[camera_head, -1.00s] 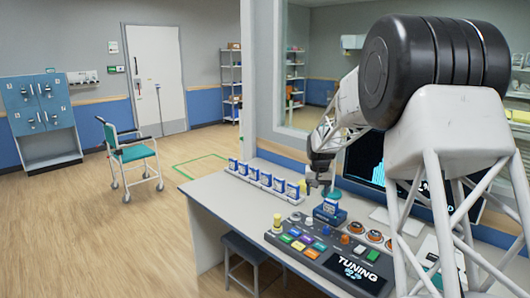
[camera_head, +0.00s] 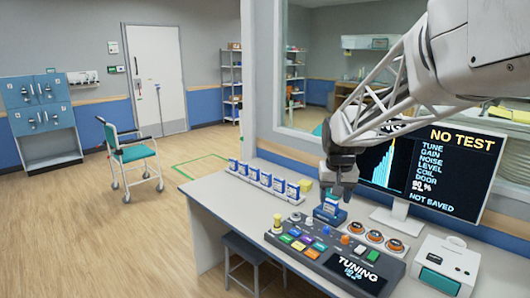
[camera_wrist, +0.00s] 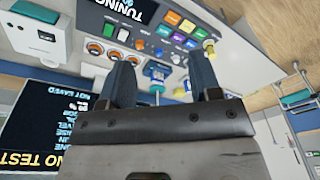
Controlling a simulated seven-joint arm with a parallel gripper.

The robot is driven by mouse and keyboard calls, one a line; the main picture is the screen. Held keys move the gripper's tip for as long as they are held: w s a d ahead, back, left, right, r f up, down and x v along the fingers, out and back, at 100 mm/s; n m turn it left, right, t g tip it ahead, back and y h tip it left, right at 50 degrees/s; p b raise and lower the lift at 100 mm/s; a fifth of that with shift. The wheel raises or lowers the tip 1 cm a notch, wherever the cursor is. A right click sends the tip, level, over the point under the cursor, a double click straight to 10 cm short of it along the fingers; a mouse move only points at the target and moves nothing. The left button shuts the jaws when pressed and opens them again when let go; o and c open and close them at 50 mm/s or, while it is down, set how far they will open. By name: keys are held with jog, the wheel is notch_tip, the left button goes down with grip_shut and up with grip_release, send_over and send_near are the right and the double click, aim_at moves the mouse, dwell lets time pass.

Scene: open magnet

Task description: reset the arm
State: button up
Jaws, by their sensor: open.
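My arm reaches in from the upper right of the head view.
A monitor (camera_head: 432,170) reading "NO TEST" stands behind the console, right of my gripper. A white box device (camera_head: 447,262) sits at the desk's right. A row of blue and white blocks (camera_head: 265,179) lines the back left. The desk's left front (camera_head: 215,205) is bare.

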jog(key=s+f+t, duration=0.1)
jog(key=s+f, duration=0.2)
jog(key=s, duration=3.1)
jog(key=shift+a+n, duration=0.3)
jog(key=w+r+n, duration=0.1)
jog(key=w+r, duration=0.1)
jog(key=w, duration=0.8)
jog(key=w+r+n, duration=0.1)
jog(key=w+r, duration=0.1)
jog(key=w, duration=0.8)
jog(key=n+g, duration=0.2)
jog(key=n, duration=0.2)
send_over(309, 220)
notch_tip(309, 220, down, 27)
jog(key=shift+w+f, duration=0.1)
jog(key=shift+w, duration=0.05)
